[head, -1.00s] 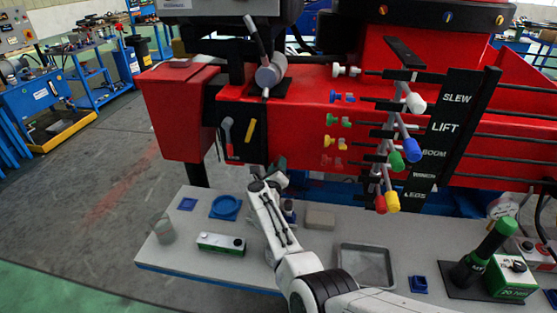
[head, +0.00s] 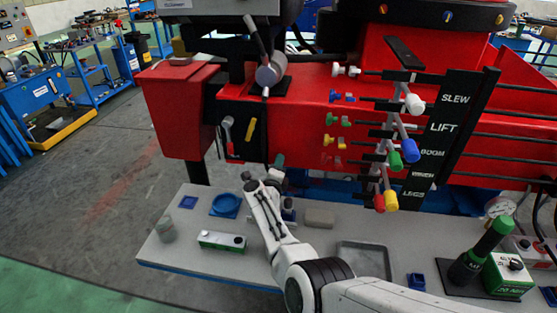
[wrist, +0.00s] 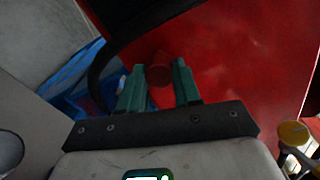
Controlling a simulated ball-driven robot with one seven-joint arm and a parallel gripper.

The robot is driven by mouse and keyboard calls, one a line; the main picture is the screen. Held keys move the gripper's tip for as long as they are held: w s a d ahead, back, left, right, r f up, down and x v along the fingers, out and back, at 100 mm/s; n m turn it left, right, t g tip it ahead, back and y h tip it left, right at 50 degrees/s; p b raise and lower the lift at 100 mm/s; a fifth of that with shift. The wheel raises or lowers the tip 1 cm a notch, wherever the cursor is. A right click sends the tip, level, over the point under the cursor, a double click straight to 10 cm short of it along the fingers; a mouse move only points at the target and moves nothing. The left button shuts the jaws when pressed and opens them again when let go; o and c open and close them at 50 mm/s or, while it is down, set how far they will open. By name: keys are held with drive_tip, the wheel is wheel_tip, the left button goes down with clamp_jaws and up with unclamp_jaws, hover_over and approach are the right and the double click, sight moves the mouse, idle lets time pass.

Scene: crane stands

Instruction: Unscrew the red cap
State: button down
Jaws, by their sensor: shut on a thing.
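The red cap (wrist: 159,73) is a dark red round piece between the two green fingers of my gripper (wrist: 159,88) in the wrist view. The fingers are shut on it, one on each side. In the head view my gripper (head: 278,163) is at the front of the red machine, just above the back edge of the grey bench. The cap itself is hidden there behind the gripper and wrist. A black hose (wrist: 112,50) curves close by the left finger in the wrist view.
The grey bench (head: 300,240) carries a blue ring dish (head: 226,206), a green-and-white box (head: 221,241), a beige block (head: 319,218) and a metal tray (head: 364,258). Coloured lever knobs (head: 410,151) stick out to the right. A green-handled tool (head: 485,246) stands at the far right.

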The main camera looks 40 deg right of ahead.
drive_tip(key=shift+f, duration=0.1)
drive_tip(key=n, duration=0.5)
drive_tip(key=shift+p, duration=0.35)
drive_tip(key=n, duration=0.5)
drive_tip(key=c, duration=0.7)
unclamp_jaws()
drive_tip(key=shift+c, duration=0.8)
